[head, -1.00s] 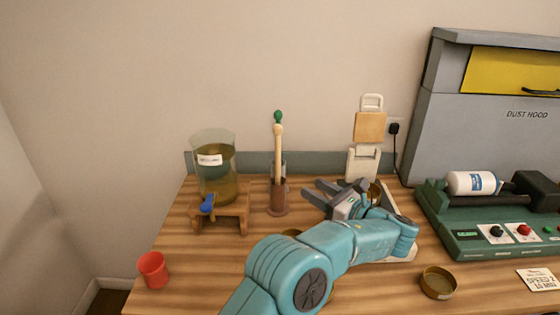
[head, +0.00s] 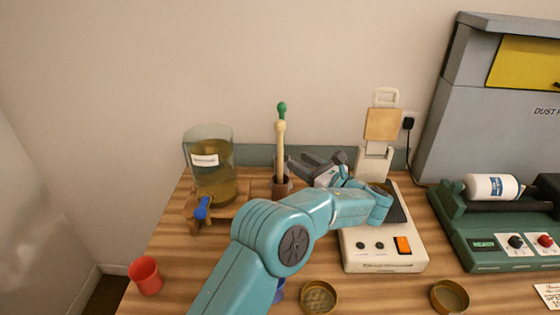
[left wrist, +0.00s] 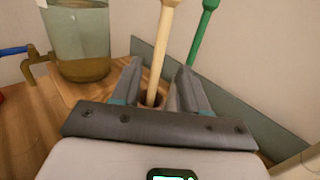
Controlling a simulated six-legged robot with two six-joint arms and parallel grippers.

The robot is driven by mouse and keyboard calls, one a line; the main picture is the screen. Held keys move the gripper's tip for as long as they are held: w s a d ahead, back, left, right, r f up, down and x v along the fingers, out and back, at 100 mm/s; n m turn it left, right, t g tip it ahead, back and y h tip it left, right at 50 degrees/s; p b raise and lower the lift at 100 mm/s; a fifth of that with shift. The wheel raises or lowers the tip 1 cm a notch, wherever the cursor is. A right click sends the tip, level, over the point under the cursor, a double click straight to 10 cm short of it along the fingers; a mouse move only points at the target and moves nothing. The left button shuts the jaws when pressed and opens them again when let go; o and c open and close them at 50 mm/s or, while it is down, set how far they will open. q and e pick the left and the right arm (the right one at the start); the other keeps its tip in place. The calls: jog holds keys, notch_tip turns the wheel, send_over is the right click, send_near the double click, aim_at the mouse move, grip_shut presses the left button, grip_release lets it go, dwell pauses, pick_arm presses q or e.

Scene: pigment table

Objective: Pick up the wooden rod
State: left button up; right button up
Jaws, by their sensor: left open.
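The wooden rod (head: 281,150), pale with a rounded top, stands upright in a brown holder (head: 281,187) at the back of the table. A green-topped rod (head: 282,108) stands just behind it. My left gripper (head: 300,161) is open, at the right of the holder, its fingers pointing left toward it. In the left wrist view, the wooden rod (left wrist: 163,45) shows between the two open fingers (left wrist: 158,67), with the green rod (left wrist: 203,30) to the right of them. I cannot tell how deep the rod sits between the fingers. My right gripper is not in view.
A glass tank (head: 208,165) with a blue tap stands left of the holder. A white hotplate-like device (head: 382,252) is under and right of my left wrist. A red cup (head: 145,276) and brown dishes (head: 319,298) stand nearer the front. A green machine (head: 505,255) is at right.

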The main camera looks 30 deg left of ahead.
aim_at(282, 149)
pick_arm(q)
jog(key=x, duration=0.3)
jog(key=shift+r, duration=0.2)
jog(key=p+x, duration=0.1)
jog(key=x, duration=0.1)
jog(key=p+x, duration=0.1)
jog(key=x, duration=0.2)
jog(key=shift+r+p, duration=0.25)
jog(key=shift+p, duration=0.15)
jog(key=shift+a, duration=0.3)
jog(key=shift+w+f, duration=0.1)
jog(key=shift+f, duration=0.05)
jog(key=shift+d, duration=0.1)
jog(key=c, duration=0.5)
grip_shut()
